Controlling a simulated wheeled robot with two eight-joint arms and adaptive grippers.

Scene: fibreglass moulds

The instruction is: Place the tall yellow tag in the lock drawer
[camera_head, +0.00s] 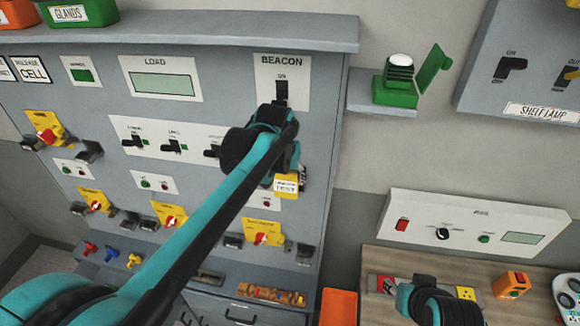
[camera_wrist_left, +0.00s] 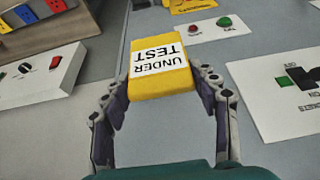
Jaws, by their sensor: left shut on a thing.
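The yellow tag (camera_head: 287,185), lettered UNDER TEST, is in front of the grey cabinet panel, below the BEACON switch. It also shows in the left wrist view (camera_wrist_left: 160,75), where its lettering is upside down. My left gripper (camera_wrist_left: 158,88) is shut on the tag, one finger along each side of it. In the head view the left wrist and arm hide most of the gripper. Drawer fronts with a dark handle (camera_head: 240,315) show low on the cabinet; I cannot tell which is the lock drawer. Part of my right arm shows at the lower right, without visible fingers.
Yellow isolators with red knobs (camera_head: 262,233) and dark hasps stick out of the panel. Coloured padlocks (camera_head: 134,260) hang low at the left. A wooden bench (camera_head: 375,258) with a white control box (camera_head: 475,225) stands right. A green beacon (camera_head: 397,85) sits on a shelf.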

